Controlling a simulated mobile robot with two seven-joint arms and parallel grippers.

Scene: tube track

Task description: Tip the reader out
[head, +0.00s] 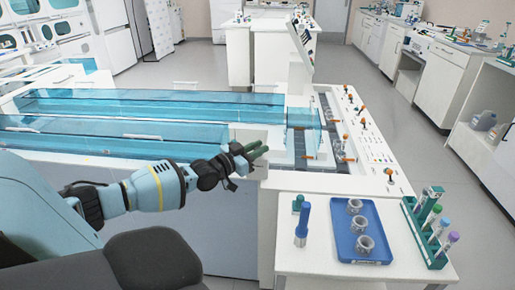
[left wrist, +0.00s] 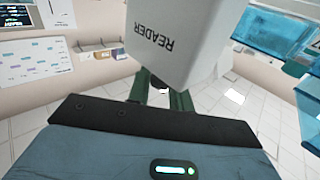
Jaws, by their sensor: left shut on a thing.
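The reader (left wrist: 185,38) is a pale grey box with the word READER upside down in the left wrist view. It fills the upper middle of that view, and its top is cut off. My left gripper (head: 250,153) has green fingers, which also show in the left wrist view (left wrist: 162,95) at the lower end of the reader. It is shut on the reader. In the head view the gripper is at the near edge of the track bench, and I cannot clearly separate the reader from the white parts there. My right gripper is not in view.
The track bench has long blue see-through covers (head: 150,105) and a white panel with orange-topped knobs (head: 362,125).

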